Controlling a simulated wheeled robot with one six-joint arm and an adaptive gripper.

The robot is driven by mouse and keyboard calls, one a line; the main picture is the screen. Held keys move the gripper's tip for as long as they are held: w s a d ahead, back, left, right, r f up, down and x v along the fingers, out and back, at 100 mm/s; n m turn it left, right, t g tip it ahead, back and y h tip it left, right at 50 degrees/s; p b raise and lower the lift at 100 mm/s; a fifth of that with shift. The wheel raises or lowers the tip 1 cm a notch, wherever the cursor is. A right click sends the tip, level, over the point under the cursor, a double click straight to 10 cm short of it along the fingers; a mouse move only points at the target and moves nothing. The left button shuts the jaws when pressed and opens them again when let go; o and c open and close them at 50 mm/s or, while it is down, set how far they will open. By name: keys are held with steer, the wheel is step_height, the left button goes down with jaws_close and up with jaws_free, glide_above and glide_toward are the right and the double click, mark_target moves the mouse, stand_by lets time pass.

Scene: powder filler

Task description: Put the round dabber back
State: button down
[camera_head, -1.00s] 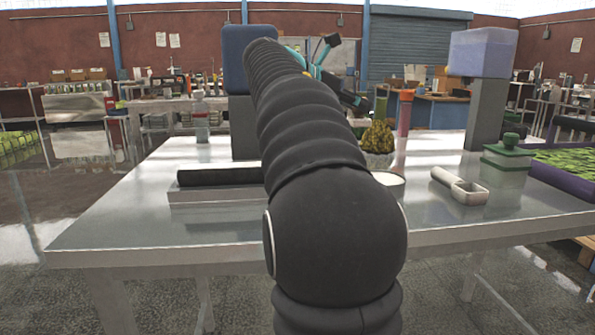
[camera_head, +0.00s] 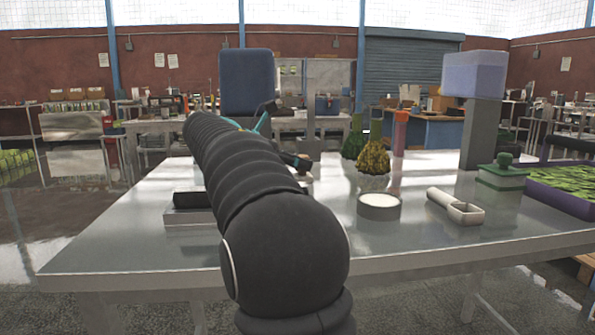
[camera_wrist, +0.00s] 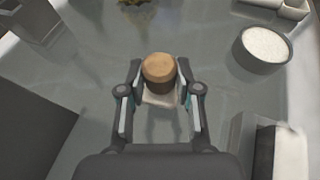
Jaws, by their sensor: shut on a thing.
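The round dabber (camera_wrist: 159,70) shows in the wrist view as a short cylinder with a tan round top and darker brown side. My gripper (camera_wrist: 160,84) is shut on it, one finger at each side. A pale square patch shows just below the dabber; I cannot tell whether they touch. In the head view my gripper is mostly hidden behind my black arm, with a small brownish piece (camera_head: 303,162) showing just right of it, low over the far part of the table (camera_head: 130,240).
A bowl of white powder (camera_head: 379,206) stands right of my arm, also in the wrist view (camera_wrist: 263,47). A yellow-green textured bottle (camera_head: 374,157) is behind the bowl.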

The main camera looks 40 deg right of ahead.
steer(key=shift+f, duration=1)
steer(key=shift+f, duration=0.3)
steer(key=c, duration=0.8)
jaws_free()
steer(key=shift+a+r, duration=0.15)
steer(key=v, duration=1.3)
steer(key=shift+a+r, duration=0.15)
steer(key=shift+r, duration=0.2)
steer(key=shift+s, duration=0.1)
